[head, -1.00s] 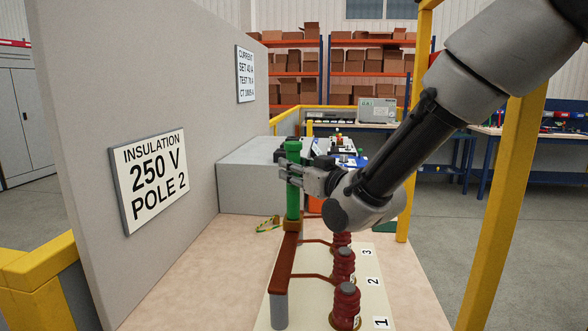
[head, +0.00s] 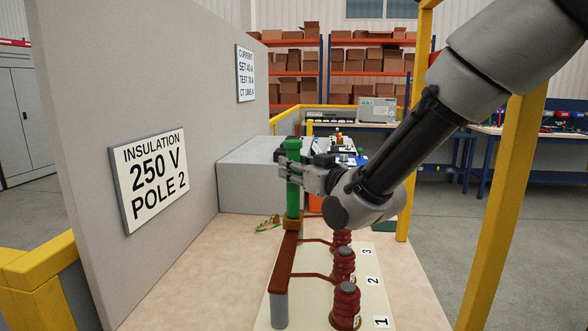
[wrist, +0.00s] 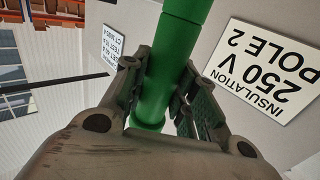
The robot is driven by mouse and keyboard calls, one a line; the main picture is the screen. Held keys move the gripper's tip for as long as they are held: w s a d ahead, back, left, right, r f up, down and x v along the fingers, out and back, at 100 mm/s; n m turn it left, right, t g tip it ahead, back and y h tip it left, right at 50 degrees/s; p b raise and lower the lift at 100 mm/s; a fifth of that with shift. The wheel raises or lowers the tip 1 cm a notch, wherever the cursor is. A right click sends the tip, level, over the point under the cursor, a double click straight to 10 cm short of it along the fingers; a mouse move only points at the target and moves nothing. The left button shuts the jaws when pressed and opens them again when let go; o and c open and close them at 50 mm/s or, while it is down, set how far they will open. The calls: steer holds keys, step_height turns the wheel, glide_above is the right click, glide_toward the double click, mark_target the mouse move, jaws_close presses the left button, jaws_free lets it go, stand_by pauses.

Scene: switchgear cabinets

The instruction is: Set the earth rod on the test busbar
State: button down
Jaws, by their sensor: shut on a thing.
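My gripper (head: 287,172) is shut on the rod's upper part, coming from the right. In the wrist view the rod (wrist: 168,70) runs between both fingers of my gripper (wrist: 160,95). The rod's lower end is outside the wrist view.
Dark red insulators (head: 344,266) numbered 1 to 3 stand right of the busbar, joined by thin bars. A grey panel with an insulation sign (head: 150,180) rises at left. A grey box (head: 246,175) stands behind. A yellow post (head: 505,200) is at right.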

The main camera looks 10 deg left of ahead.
mark_target(294, 141)
steer(key=shift+r, duration=3.5)
steer(key=shift+s, duration=0.1)
